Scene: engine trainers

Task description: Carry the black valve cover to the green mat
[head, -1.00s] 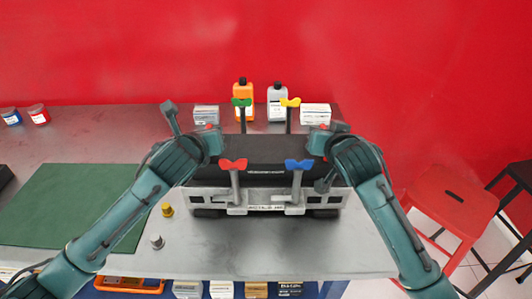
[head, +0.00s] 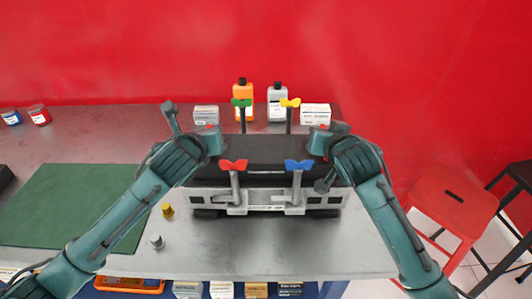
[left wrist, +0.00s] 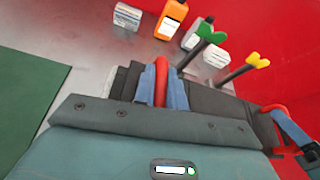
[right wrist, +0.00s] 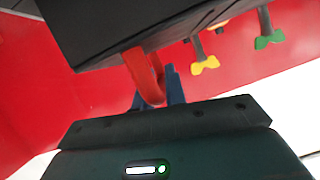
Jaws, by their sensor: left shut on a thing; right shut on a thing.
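The black valve cover (head: 265,150) lies level across the top of the grey engine block (head: 240,198), with a red handle at each end. I cannot tell whether a small gap separates them. My left gripper (head: 212,140) is at its left end; in the left wrist view its blue fingers are shut on a red handle (left wrist: 161,82). My right gripper (head: 322,142) is at its right end; in the right wrist view its fingers are shut on the other red handle (right wrist: 140,72). The green mat (head: 70,200) lies empty on the table's left side, partly behind my left arm.
Upright clamps with red (head: 233,165), blue (head: 299,165), green (head: 241,102) and yellow (head: 290,102) wings stand around the cover. Bottles (head: 243,93) and boxes (head: 315,113) stand behind. A red stool (head: 450,205) stands right.

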